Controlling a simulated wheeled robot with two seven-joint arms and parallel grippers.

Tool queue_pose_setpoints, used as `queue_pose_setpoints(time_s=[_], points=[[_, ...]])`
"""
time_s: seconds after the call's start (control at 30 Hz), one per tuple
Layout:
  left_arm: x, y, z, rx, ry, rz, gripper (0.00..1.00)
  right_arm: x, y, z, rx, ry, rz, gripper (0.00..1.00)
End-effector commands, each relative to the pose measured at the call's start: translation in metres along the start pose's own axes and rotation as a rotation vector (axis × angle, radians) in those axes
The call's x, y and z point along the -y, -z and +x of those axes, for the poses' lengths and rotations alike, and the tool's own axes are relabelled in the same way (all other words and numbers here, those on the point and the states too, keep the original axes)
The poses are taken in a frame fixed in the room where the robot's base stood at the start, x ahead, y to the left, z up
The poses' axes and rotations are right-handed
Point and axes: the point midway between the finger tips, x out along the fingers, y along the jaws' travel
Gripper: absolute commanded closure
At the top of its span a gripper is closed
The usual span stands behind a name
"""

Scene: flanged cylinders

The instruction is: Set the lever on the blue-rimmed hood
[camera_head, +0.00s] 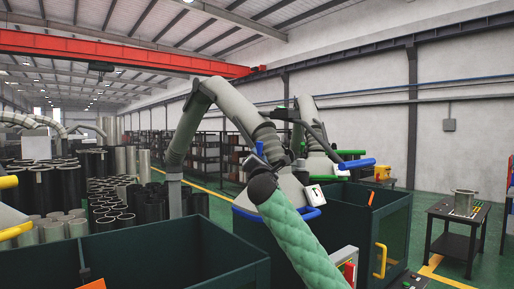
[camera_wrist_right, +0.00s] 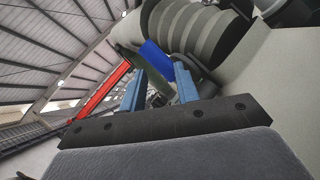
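The blue-rimmed hood (camera_head: 275,211) hangs from a grey ribbed hose, with its blue rim low around it. A small blue piece, seemingly its lever (camera_head: 260,147), shows beside the hose above the hood. My right arm reaches up from the bottom in front of the hood, and its gripper (camera_head: 257,163) is small and partly unclear near the blue piece. In the right wrist view my gripper's two blue fingers (camera_wrist_right: 159,91) stand apart. The blue lever (camera_wrist_right: 152,57) shows beyond them, beside the ribbed hose; contact cannot be told. My left gripper is not in view.
A green-rimmed hood (camera_head: 318,164) stands behind. Dark green bins (camera_head: 160,254) fill the front. Cylinders stand at left; a dark table (camera_head: 450,215) with a metal cylinder (camera_head: 463,203) stands right.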

Motion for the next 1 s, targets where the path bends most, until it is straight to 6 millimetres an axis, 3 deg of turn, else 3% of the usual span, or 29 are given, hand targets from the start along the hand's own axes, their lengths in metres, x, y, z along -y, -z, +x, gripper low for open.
queue_pose_setpoints(time_s=[0.2,0.4,0.57,0.8,1.0], points=[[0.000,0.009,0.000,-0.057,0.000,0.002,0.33,0.000,-0.004,0.000,0.017,0.006,-0.368,0.69],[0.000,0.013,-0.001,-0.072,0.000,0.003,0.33,0.000,-0.003,0.000,0.015,0.009,-0.563,0.69],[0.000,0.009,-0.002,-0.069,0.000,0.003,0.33,0.000,-0.004,0.004,0.014,0.009,-0.603,0.69],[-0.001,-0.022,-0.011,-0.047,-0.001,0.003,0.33,-0.002,-0.006,0.028,0.014,0.010,-0.602,0.69],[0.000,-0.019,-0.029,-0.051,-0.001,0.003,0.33,-0.002,-0.006,0.057,0.013,0.010,-0.601,0.69]])
